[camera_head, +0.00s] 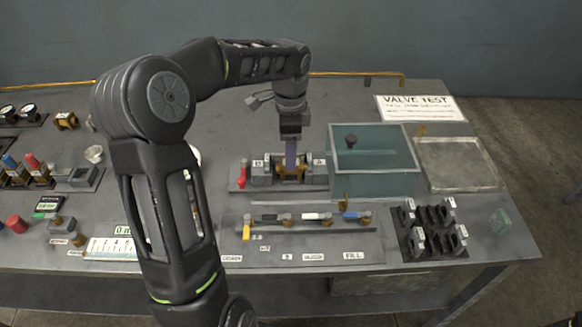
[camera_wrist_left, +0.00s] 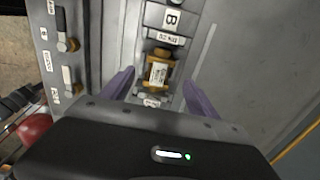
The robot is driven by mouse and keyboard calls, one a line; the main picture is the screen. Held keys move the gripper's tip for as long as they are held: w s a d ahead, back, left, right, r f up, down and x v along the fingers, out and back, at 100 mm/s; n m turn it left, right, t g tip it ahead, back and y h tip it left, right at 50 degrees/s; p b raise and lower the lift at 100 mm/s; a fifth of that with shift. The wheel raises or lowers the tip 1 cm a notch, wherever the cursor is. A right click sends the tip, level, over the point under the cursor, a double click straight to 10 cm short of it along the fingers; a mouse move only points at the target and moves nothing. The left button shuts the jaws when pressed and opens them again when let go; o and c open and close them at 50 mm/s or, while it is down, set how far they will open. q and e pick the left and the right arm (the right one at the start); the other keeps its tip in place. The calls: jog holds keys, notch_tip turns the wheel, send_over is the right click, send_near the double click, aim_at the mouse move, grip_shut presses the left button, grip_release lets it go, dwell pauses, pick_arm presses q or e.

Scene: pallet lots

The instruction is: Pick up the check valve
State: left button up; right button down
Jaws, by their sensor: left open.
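A brass valve body (camera_head: 292,172) with a white label sits in a grey test fixture (camera_head: 258,181) at the middle of the bench. I take it to be the check valve; its label is too small to read. It also shows in the left wrist view (camera_wrist_left: 160,74). My left gripper (camera_head: 291,158) points down over it, with purple fingers. In the left wrist view the open fingers (camera_wrist_left: 160,92) stand on either side of the valve's near end, apart from it. The head view shows only part of the valve behind the fingers. My right gripper is not in view.
A red-handled part (camera_head: 241,174) stands at the fixture's left end. A teal water tank (camera_head: 385,185) is close on the right, with a grey tray (camera_head: 455,165) beyond. A valve manifold (camera_head: 305,222) lies in front. Another brass fitting (camera_head: 67,121) is far left.

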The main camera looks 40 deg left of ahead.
pick_arm(q)
notch_tip(320, 180, down, 5)
jog(key=shift+d+r+p, duration=0.1)
jog(key=shift+d+p, duration=0.05)
jog(key=shift+p, duration=0.35)
jog(key=shift+c, duration=0.2)
grip_shut()
dwell(0.6)
jog(key=shift+r, duration=0.1)
